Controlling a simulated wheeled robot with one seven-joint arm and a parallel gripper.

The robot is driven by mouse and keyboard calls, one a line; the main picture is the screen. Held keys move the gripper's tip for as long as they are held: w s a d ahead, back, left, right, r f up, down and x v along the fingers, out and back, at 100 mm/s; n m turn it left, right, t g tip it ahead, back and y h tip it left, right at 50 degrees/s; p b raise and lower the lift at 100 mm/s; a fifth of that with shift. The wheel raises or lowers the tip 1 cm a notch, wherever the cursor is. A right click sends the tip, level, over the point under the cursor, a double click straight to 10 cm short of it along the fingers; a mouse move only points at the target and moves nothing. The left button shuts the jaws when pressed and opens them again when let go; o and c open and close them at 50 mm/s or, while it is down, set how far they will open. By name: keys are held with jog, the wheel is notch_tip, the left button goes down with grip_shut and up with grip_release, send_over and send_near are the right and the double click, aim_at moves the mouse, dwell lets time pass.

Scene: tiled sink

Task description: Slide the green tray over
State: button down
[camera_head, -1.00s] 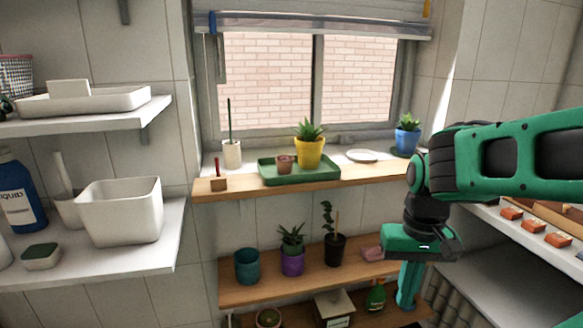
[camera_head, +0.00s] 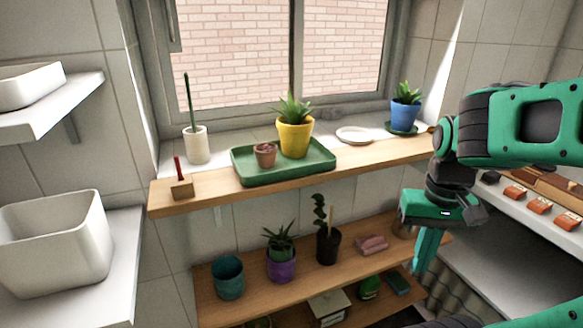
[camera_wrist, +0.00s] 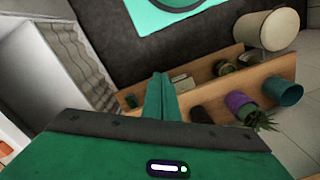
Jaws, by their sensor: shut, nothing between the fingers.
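The green tray (camera_head: 245,178) lies on the wooden window ledge, below the window in the head view. It holds a yellow pot with a spiky plant (camera_head: 294,137) and a small terracotta pot (camera_head: 265,155). My gripper (camera_head: 424,262) hangs to the right of the tray and below the ledge, pointing down, in front of the right end of the lower shelf. Its green fingers (camera_wrist: 160,97) are together and empty, also in the wrist view. The tray is clear of my gripper and fully visible apart from the parts under the pots.
On the ledge are a white pot (camera_head: 196,145) and a small red-handled block (camera_head: 181,186) to the tray's left. A white plate (camera_head: 355,135) and a blue pot (camera_head: 405,114) stand to its right.

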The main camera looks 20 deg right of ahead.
jog(key=w+a+r+n, duration=0.3)
jog(key=w+a+r, duration=0.1)
jog(key=w+r, duration=0.6)
jog(key=n, duration=0.4)
send_near(295, 168)
jog(key=s, duration=0.6)
jog(key=shift+w+a+f, duration=0.1)
jog(key=shift+w+f, duration=0.65)
jog(key=shift+f, duration=0.75)
jog(key=shift+w+a+f, duration=0.1)
jog(key=shift+w+f, duration=0.65)
jog(key=shift+f, duration=0.75)
jog(key=shift+w+a+f, duration=0.1)
jog(key=shift+w+f, duration=0.6)
jog(key=shift+f, duration=0.8)
jog(key=w, duration=0.9)
jog(key=shift+a, duration=0.3)
